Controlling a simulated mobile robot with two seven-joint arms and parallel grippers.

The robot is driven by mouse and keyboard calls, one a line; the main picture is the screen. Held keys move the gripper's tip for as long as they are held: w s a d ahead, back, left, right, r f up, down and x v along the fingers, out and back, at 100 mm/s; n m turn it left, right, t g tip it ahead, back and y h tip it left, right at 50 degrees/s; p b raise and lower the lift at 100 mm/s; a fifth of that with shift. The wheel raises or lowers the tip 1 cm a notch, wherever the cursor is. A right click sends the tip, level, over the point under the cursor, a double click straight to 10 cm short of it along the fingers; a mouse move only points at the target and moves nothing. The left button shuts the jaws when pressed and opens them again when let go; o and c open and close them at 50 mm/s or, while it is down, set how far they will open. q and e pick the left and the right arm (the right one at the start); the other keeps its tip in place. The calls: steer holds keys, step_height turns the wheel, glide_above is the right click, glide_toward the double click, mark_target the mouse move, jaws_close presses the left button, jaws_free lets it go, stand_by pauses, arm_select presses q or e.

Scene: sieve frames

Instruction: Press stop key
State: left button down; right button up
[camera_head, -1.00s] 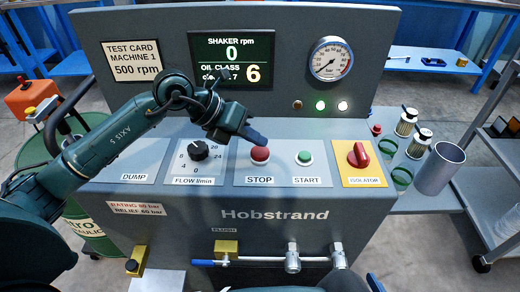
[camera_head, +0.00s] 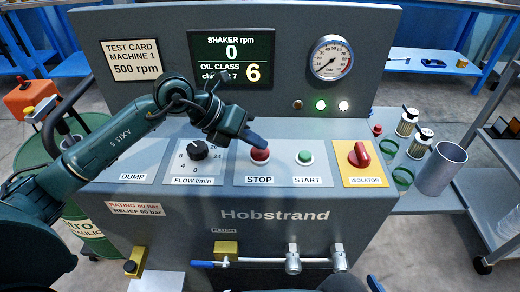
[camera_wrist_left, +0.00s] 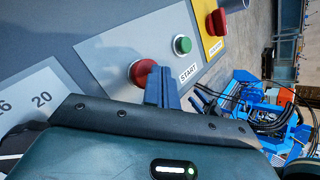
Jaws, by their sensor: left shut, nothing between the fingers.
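The red STOP key (camera_head: 260,155) is a round button on the grey panel, left of the green START key (camera_head: 305,158). My left gripper (camera_head: 255,140) is shut and empty. Its blue fingertips are at the upper left edge of the STOP key in the head view. The left wrist view shows the STOP key (camera_wrist_left: 141,72) right beside the fingers (camera_wrist_left: 163,88), which hide part of its right side. I cannot tell whether they touch it. My right gripper is not seen.
The red ISOLATOR switch (camera_head: 359,154) is to the right, the FLOW dial (camera_head: 198,149) to the left. The display (camera_head: 231,60) reads shaker 0 rpm and oil class 6. A grey cup (camera_head: 440,168) and small jars stand at the right.

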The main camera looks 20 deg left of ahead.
mark_target(255, 152)
arm_select(q)
steer(key=shift+f+b, duration=0.3)
steer(key=shift+f, duration=0.2)
stand_by(0.4)
steer(key=shift+r, duration=0.15)
steer(key=shift+r+p, duration=0.65)
steer(key=shift+r, duration=0.15)
steer(key=shift+r+p, duration=1.85)
steer(key=shift+r, duration=0.7)
